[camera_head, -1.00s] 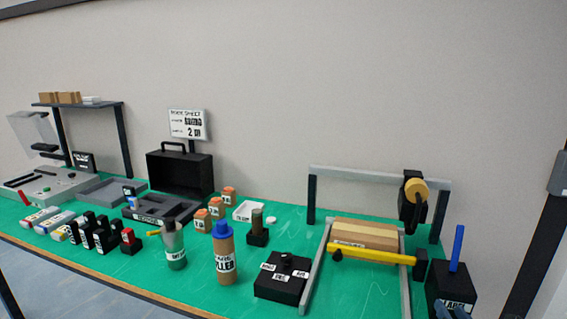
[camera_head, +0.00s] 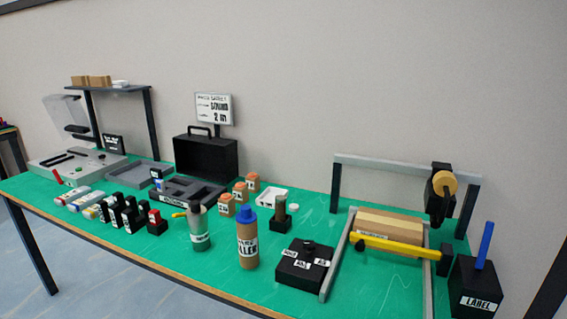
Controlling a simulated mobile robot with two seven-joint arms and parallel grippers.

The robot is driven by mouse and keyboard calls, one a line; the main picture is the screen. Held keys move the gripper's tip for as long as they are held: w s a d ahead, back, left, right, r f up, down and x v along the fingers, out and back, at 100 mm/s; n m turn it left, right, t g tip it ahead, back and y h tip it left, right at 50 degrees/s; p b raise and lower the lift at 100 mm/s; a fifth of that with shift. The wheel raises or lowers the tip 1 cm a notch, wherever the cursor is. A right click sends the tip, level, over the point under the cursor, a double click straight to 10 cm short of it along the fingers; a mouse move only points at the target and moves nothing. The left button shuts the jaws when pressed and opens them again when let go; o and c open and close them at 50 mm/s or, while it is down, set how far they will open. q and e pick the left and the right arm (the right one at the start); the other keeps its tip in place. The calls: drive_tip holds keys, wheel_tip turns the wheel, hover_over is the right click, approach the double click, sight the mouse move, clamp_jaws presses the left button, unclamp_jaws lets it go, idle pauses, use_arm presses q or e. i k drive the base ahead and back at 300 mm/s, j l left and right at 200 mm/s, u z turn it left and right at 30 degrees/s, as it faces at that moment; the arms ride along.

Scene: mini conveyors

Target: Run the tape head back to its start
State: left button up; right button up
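The tape head (camera_head: 440,193) is a black block with a round tan tape roll. It hangs at the right end of the grey overhead rail (camera_head: 390,165), close to the right post. Under the rail a cardboard box (camera_head: 388,226) with a paler strip along its top lies between two grey side rails. A yellow bar (camera_head: 386,244) with a black knob crosses in front of the box. Neither of my grippers shows in the head view.
A black LABEL block (camera_head: 477,287) with a blue rod stands at the right table end. A black box with labels and a knob (camera_head: 304,264) stands left of the frame. A filler bottle (camera_head: 247,240) and several small items fill the left.

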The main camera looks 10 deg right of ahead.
sight(441, 200)
drive_tip(key=z, duration=1.25)
